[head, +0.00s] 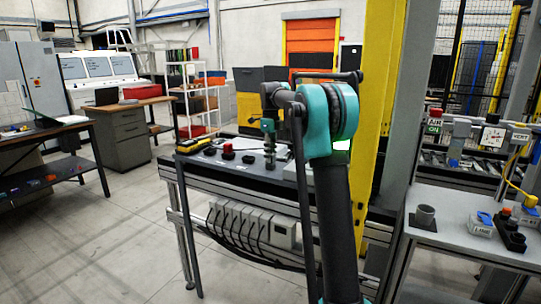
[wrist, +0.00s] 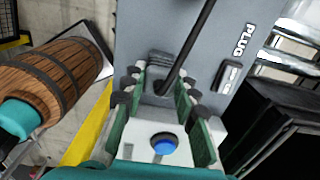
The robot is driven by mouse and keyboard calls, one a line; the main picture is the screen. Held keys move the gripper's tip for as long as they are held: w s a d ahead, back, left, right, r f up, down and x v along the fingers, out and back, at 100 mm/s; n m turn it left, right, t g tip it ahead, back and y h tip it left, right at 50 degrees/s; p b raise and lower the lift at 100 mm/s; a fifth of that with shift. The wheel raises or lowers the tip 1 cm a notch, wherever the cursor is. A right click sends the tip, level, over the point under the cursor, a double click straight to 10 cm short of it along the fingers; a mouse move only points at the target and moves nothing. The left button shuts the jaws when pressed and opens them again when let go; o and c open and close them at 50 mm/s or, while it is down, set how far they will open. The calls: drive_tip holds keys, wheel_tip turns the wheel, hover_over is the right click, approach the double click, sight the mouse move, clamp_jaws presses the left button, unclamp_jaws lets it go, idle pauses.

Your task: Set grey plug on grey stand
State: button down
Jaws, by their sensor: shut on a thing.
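My gripper (head: 269,132) points down over the grey bench, left of my teal arm joint. In the wrist view its green-padded fingers (wrist: 161,98) are closed in on a small grey ridged piece, which looks like the grey plug (wrist: 159,66). A black rod or cable runs up from it. My own arm and gripper hide most of it in the head view. A grey upright ring on a dark plate, which looks like the grey stand (head: 425,213), is on the right table, well away from my gripper.
The bench (head: 285,183) holds a yellow device (head: 194,146) and a red button (head: 228,149). The right table (head: 461,236) carries a blue-topped LINE box (head: 481,224) and another red-topped control. A yellow post (head: 376,120) rises between bench and table. Floor at left is clear.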

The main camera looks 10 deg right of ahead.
drive_tip(key=c, duration=1.2)
unclamp_jaws()
drive_tip(key=shift+f, duration=0.15)
wheel_tip(320, 180, up, 12)
drive_tip(key=shift+r, duration=0.15)
drive_tip(key=s+d+f+n+t, duration=0.1)
drive_tip(key=s+f+n, duration=0.7)
drive_tip(key=s+f, duration=0.4)
drive_tip(key=s+d+f+n+t, duration=0.1)
drive_tip(key=s+f+n, duration=0.7)
drive_tip(key=s+f, duration=0.4)
drive_tip(key=s+d+f+n+t, duration=0.2)
drive_tip(key=s+f+n, duration=0.7)
drive_tip(key=s, duration=0.8)
drive_tip(key=shift+s+f, duration=0.2)
drive_tip(key=shift+f, duration=0.6)
drive_tip(key=shift+s+f, duration=0.15)
drive_tip(key=shift+f, duration=0.65)
